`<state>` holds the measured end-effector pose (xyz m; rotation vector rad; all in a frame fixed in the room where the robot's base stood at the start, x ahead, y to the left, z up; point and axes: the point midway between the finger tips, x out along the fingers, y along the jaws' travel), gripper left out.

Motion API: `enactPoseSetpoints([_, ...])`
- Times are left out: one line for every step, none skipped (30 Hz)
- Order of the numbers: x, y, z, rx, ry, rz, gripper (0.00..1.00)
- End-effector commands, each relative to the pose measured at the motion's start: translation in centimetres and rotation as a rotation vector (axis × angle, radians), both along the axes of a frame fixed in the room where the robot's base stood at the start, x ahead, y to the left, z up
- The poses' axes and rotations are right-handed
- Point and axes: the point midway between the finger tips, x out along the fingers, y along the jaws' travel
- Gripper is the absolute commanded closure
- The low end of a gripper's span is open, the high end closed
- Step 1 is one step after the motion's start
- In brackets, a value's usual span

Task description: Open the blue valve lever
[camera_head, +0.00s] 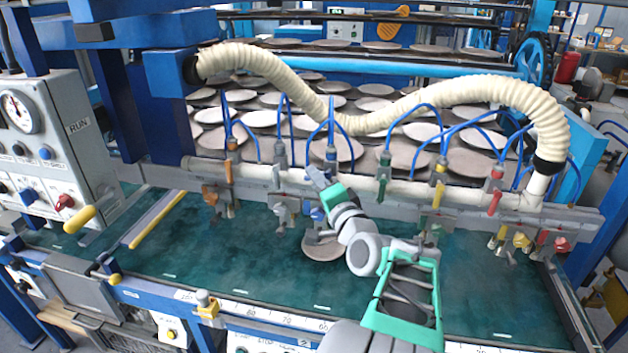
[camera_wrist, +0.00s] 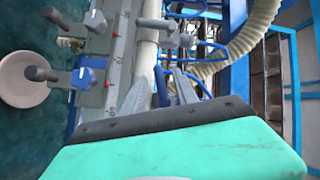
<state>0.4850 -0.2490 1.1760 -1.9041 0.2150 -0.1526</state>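The blue valve (camera_head: 318,213) sits in the middle of the valve row on the grey rail. A blue upright piece (camera_head: 331,125) with a hose rises from the pipe above it. My gripper (camera_head: 317,175) is at the pipe, close to this valve and partly covering it. In the wrist view, the two grey fingers of my gripper (camera_wrist: 160,80) stand apart. A narrow blue piece (camera_wrist: 161,88) shows between them; I cannot tell whether it is the lever or whether the fingers touch it.
Orange (camera_head: 211,195), green (camera_head: 384,165), yellow (camera_head: 438,185) and red (camera_head: 494,190) valves line the same rail (camera_head: 250,183). A ribbed cream hose (camera_head: 390,118) arches above. The green bed (camera_head: 210,258) is mostly clear.

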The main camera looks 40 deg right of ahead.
Motion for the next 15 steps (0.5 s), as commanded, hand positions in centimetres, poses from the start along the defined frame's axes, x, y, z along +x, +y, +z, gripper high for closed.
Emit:
enactPoseSetpoints([0.0,0.01,0.0,0.0,0.0,0.0,0.65])
enactPoseSetpoints([-0.01,0.01,0.01,0.0,0.0,0.0,0.67])
enactPoseSetpoints([-0.01,0.01,0.01,-0.001,0.0,0.0,0.71])
enactPoseSetpoints([-0.01,0.01,0.01,-0.001,0.0,0.0,0.73])
enactPoseSetpoints([-0.01,0.01,0.01,-0.001,0.0,0.0,0.75])
enactPoseSetpoints([-0.01,0.01,0.01,-0.001,0.0,0.0,0.79])
enactPoseSetpoints([-0.01,0.01,0.01,-0.001,0.0,0.0,0.81])
enactPoseSetpoints([-0.01,0.01,0.01,-0.001,0.0,0.0,0.84])
enactPoseSetpoints([-0.01,0.01,0.01,-0.001,0.0,0.0,0.87])
enactPoseSetpoints([-0.02,0.02,0.01,-0.001,0.0,0.0,0.89])
enactPoseSetpoints([-0.02,0.02,0.01,-0.001,0.0,0.0,0.92])
enactPoseSetpoints([-0.02,0.02,0.01,-0.001,0.0,0.0,0.95])
enactPoseSetpoints([-0.02,0.02,0.01,-0.001,0.0,0.0,0.98])
enactPoseSetpoints([-0.02,0.02,0.01,-0.001,0.0,0.0,1.0])
enactPoseSetpoints([-0.02,0.02,0.01,-0.001,0.0,0.0,1.0])
